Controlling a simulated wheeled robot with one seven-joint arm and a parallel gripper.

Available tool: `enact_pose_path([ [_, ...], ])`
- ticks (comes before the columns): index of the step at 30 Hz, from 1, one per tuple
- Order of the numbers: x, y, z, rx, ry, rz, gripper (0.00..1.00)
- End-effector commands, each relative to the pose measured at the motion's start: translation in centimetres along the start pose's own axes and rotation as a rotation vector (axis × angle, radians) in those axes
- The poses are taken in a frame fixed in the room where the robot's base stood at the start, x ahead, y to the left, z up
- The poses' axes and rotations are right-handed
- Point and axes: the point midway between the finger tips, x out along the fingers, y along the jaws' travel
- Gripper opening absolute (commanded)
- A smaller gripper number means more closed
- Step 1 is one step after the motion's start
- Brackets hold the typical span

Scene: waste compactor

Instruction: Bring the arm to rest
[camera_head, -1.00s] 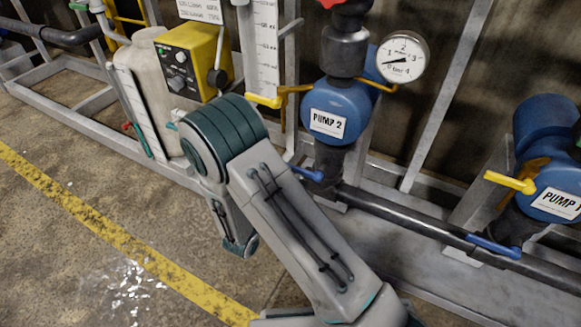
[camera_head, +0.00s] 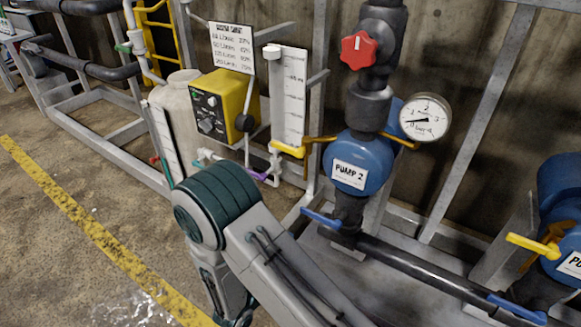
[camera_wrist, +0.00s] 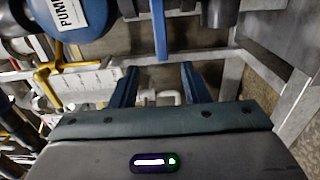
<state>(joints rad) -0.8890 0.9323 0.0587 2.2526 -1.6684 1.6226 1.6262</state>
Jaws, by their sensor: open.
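My arm (camera_head: 285,265) is bent, with its dark green elbow joint (camera_head: 218,203) in front of the pump rack in the head view. The forearm hangs down from the elbow to the lower edge, and my gripper is not visible there. In the wrist view my gripper (camera_wrist: 158,76) shows two dark blue fingers spread apart with nothing held between them. A blue lever handle (camera_wrist: 160,28) shows beyond the fingertips; I cannot tell the distance between them.
Pump 2 (camera_head: 350,172) with its gauge (camera_head: 425,118) and red knob (camera_head: 358,50) stands behind the arm. A yellow control box (camera_head: 222,103) and pale tank (camera_head: 182,115) are left of it. Pipes and frame rails run low at right. Floor at left is clear past the yellow line (camera_head: 95,235).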

Motion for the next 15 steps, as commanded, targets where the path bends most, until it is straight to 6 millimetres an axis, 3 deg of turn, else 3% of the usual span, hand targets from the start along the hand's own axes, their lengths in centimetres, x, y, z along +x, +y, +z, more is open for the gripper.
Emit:
enact_pose_path([
  [5,0.6,1.8,0.7,-0.003,-0.043,-0.005,0.42],
  [8,1.9,5.5,2.4,-0.015,-0.147,-0.028,0.42],
  [15,4.7,17.0,10.2,-0.04,-0.529,-0.203,0.42],
])
